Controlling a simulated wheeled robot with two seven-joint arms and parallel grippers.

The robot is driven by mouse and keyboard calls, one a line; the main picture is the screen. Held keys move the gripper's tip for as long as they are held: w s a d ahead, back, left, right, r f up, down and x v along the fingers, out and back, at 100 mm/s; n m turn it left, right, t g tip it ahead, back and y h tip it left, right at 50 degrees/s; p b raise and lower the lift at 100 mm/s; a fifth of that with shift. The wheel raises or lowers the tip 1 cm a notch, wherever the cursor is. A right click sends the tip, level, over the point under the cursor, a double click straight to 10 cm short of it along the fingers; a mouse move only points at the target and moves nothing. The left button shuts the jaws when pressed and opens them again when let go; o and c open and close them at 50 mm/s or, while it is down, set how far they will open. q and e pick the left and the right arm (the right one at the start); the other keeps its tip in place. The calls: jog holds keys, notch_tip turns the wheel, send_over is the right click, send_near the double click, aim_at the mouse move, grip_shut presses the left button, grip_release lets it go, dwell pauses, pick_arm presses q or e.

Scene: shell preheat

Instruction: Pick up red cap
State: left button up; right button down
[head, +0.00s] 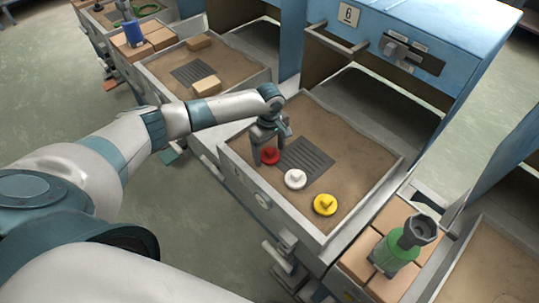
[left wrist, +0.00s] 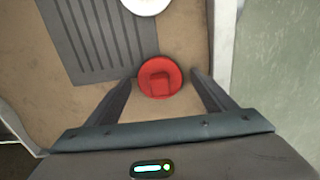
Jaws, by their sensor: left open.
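The red cap (head: 270,156) is a round disc with a raised block on top. It lies on the tan bed of the tray (head: 237,163), beside a dark grooved plate (head: 306,158). In the left wrist view the red cap (left wrist: 160,79) sits between the tips of my open left gripper (left wrist: 163,82), with a gap on each side. In the head view my left gripper (head: 267,150) points down over the cap and partly hides it. Whether the fingertips reach down to the cap's level, I cannot tell. My right gripper is not in view.
A white cap (head: 295,179) and a yellow cap (head: 325,205) lie in the same tray, right of the red one. A blue machine (head: 410,40) marked 6 stands behind. A green tool (head: 397,254) stands on blocks at right. The tray has raised walls.

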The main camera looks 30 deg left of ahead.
aim_at(271, 151)
pick_arm(q)
jog(key=shift+c, duration=0.7)
jog(key=c, duration=1)
